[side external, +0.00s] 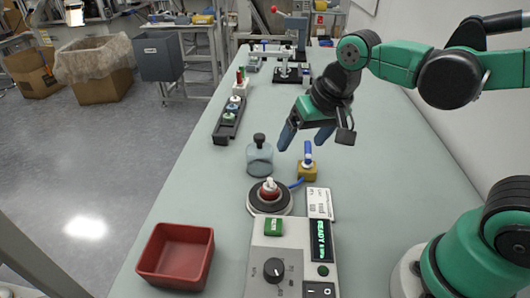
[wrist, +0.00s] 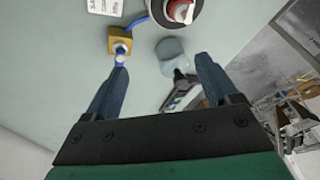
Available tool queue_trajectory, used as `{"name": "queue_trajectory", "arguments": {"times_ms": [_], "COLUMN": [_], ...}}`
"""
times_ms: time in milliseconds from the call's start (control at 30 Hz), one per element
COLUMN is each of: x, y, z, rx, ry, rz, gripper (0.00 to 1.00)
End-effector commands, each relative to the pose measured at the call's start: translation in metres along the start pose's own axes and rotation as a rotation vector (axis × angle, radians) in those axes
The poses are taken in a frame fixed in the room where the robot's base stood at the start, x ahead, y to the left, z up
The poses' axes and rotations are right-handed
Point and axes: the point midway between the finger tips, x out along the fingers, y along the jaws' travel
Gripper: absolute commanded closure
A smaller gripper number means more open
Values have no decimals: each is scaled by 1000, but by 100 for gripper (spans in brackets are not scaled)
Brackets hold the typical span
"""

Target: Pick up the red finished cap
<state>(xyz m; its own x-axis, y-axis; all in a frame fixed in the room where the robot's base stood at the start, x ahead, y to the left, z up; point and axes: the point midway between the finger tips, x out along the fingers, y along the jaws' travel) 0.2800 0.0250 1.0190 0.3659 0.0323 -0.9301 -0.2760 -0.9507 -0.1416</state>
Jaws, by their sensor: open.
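The red cap (side external: 269,186), with a white upper part, sits on the round dark-rimmed station (side external: 257,207) behind the control box. It also shows at the top edge of the wrist view (wrist: 179,11), partly cut off. My gripper (side external: 304,140) is open and empty, with its blue fingers apart. It hangs above the table, farther back than the cap and higher. In the wrist view, the fingers (wrist: 161,66) point toward the table, with the cap beyond the tips.
A clear bottle with a dark stopper (side external: 259,158) stands behind the station. A yellow block with a blue upright part (side external: 307,170) is to its right. The control box (side external: 265,257) reads READY. A red bin (side external: 150,268) stands front left. A dark tray (side external: 222,134) holds several small parts.

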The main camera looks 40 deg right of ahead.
Motion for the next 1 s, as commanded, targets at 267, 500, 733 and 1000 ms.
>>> {"name": "queue_trajectory", "arguments": {"times_ms": [267, 500, 733, 1000], "x": [38, 56, 77, 104], "y": [-35, -46, -43, -39], "z": [-3, 1, 9, 18], "rx": [341, 467, 475, 474], "ry": [-239, -304, -307, -306], "rz": [140, 222, 227, 226], "gripper": [19, 19, 19, 19]}}
